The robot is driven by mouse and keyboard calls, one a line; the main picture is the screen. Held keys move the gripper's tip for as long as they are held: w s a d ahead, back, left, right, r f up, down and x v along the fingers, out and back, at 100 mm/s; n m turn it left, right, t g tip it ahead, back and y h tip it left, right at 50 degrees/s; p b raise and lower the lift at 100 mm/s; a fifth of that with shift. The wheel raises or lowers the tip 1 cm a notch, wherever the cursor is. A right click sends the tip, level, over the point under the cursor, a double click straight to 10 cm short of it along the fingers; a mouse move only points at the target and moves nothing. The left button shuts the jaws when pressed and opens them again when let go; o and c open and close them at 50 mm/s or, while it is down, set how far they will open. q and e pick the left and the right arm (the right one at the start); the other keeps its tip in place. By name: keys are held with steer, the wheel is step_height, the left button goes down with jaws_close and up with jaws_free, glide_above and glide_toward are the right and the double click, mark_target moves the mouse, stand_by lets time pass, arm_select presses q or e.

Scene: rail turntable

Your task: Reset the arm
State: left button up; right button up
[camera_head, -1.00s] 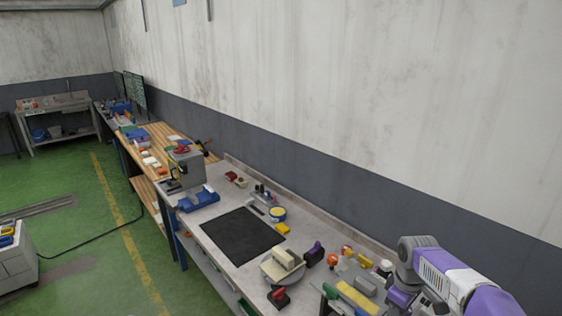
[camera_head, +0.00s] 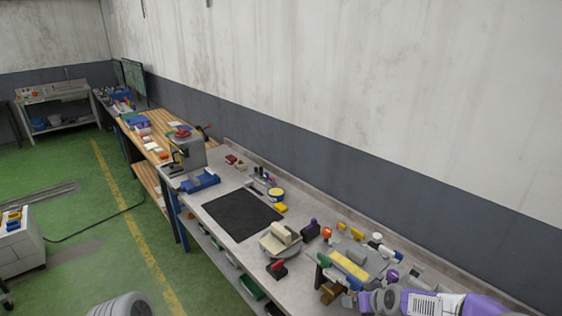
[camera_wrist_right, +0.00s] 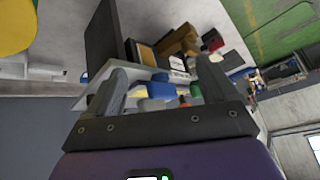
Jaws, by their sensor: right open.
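My right arm comes in at the lower right of the head view, low over the near end of the workbench (camera_head: 217,186). In the wrist view the fingers of my right gripper (camera_wrist_right: 165,88) stand apart, and I see nothing clamped between them. Beyond the fingers are blurred bench items, among them a blue block (camera_wrist_right: 161,91) and an orange-brown block (camera_wrist_right: 178,42). The round turntable (camera_head: 268,249) carries a cream block (camera_head: 284,234) and stands apart from the arm. My left gripper is not in view.
A black mat (camera_head: 240,214) lies bare on the bench. A yellow block (camera_head: 348,265) and several small parts crowd the bench beside my right arm. A grey machine (camera_head: 187,153) stands farther back. The wall runs along the right; green floor is open at left.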

steer(key=s+a+f+m+g, duration=0.1)
steer(key=s+a+f, duration=0.3)
steer(key=s+f, duration=0.4)
steer(key=s+a+f+m+g+y, duration=0.1)
steer(key=s+a+f+g, duration=0.2)
steer(key=s+a+f, duration=0.2)
steer(key=s+a+f+m+g+y, duration=0.1)
steer(key=s+a+f, duration=0.4)
steer(key=s+f, duration=0.5)
steer(key=shift+s+a+f+g, duration=0.15)
steer(key=shift+s+g, duration=0.25)
steer(key=shift+s, duration=0.3)
steer(key=shift+s+f+g, duration=0.15)
steer(key=shift+s+g, duration=0.25)
steer(key=shift+s, duration=0.25)
steer(key=shift+c, duration=1.4)
steer(key=shift+w+f+b, duration=0.2)
steer(key=shift+f+b, duration=1)
steer(key=shift+f, duration=0.05)
steer(key=shift+c, duration=0.5)
arm_select(q)
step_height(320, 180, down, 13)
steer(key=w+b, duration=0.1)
steer(key=b, duration=0.8)
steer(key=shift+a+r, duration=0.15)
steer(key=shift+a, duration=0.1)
arm_select(e)
step_height(320, 180, down, 10)
steer(key=w, duration=0.2)
